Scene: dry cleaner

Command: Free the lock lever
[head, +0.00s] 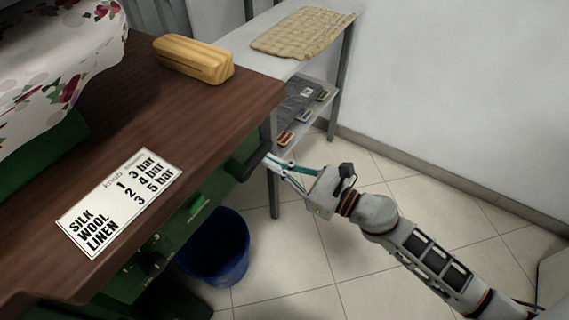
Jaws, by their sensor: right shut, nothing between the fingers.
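A dark lever or handle (258,154) sticks out from the green front of the machine (212,188), just under the right corner of the wooden top. I take it for the lock lever, but it is small and partly covered. My right gripper (269,161) comes in from the right. Its fingers are shut with nothing between them, and their tips are at the lever's outer end. I cannot tell whether they touch it. My left gripper is not in view.
The wooden top (130,115) carries a SILK/WOOL/LINEN card (119,201) and a wooden block (193,59). Flowered cloth (60,55) lies at the left. A blue bucket (215,250) stands below. A shelf table (262,35) stands behind. Tiled floor (400,200) is open to the right.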

